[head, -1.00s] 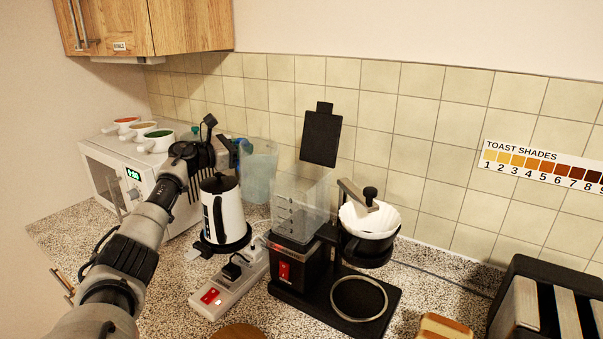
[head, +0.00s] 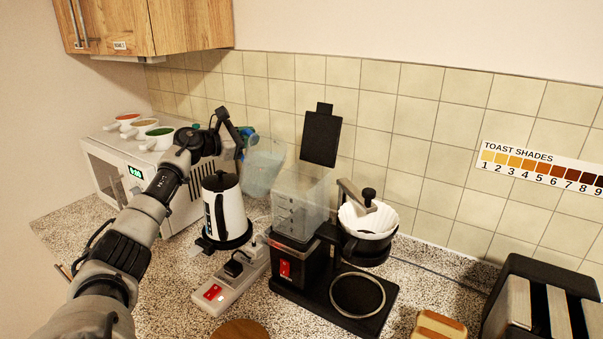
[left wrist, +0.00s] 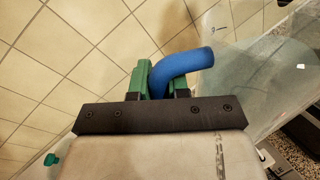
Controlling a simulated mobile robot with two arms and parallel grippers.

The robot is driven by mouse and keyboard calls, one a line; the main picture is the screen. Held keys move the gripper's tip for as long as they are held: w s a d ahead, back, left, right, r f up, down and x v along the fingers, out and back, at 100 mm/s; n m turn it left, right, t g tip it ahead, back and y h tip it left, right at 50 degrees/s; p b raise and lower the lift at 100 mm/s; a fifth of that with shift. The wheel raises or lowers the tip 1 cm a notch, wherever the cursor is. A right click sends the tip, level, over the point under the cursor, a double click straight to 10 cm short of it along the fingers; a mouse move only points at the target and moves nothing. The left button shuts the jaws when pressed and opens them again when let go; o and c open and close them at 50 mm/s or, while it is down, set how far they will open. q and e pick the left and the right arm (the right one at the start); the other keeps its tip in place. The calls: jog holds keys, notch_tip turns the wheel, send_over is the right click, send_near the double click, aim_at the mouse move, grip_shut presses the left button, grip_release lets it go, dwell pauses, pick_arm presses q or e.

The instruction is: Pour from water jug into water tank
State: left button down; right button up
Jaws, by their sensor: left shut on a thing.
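The water jug (head: 265,168) is a clear pitcher with a blue handle (left wrist: 185,66). It is tilted to the right, above the counter and behind the kettle. My left gripper (head: 243,140) is shut on the handle, with its green fingers either side of it in the left wrist view (left wrist: 160,80). The clear jug wall also shows there (left wrist: 250,85). The water tank (head: 301,207) is a clear open-topped box with marks, on the black coffee maker, just right of the jug. Its black lid (head: 320,138) stands up behind. I see no stream of water. My right gripper is out of view.
A white kettle (head: 225,210) stands in front of the jug. A power strip (head: 229,279) lies before it. The filter cone (head: 368,220) sits right of the tank. A microwave (head: 135,172) with cups is at left, a toaster (head: 540,305) at right.

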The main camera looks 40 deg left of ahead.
pick_arm(q)
jog(key=shift+d+r+m+p, duration=0.3)
jog(key=shift+d+r+p, duration=0.05)
jog(key=shift+r, duration=0.4)
jog(key=shift+m+y, duration=0.4)
jog(key=shift+m, duration=0.4)
jog(key=shift+s+d+r+p, duration=0.1)
jog(key=shift+d+r+p, duration=0.25)
jog(key=shift+r+p, duration=0.25)
jog(key=shift+w+d+r+p, duration=0.1)
jog(key=shift+d+r+p, duration=0.2)
jog(key=shift+r+p, duration=0.3)
jog(key=shift+s+d+r+p, duration=0.1)
jog(key=shift+d+r+p, duration=0.25)
jog(key=shift+r+p, duration=0.25)
jog(key=shift+r, duration=0.1)
jog(key=shift+d+r+m+p, duration=0.6)
jog(key=shift+r+m+p, duration=0.1)
jog(key=shift+r+p, duration=0.15)
dwell(1.2)
jog(key=shift+s+d+r+m+y+p, duration=0.1)
jog(key=shift+d+r+m+y+p, duration=0.15)
jog(key=shift+d+m+p, duration=0.4)
dwell(1.8)
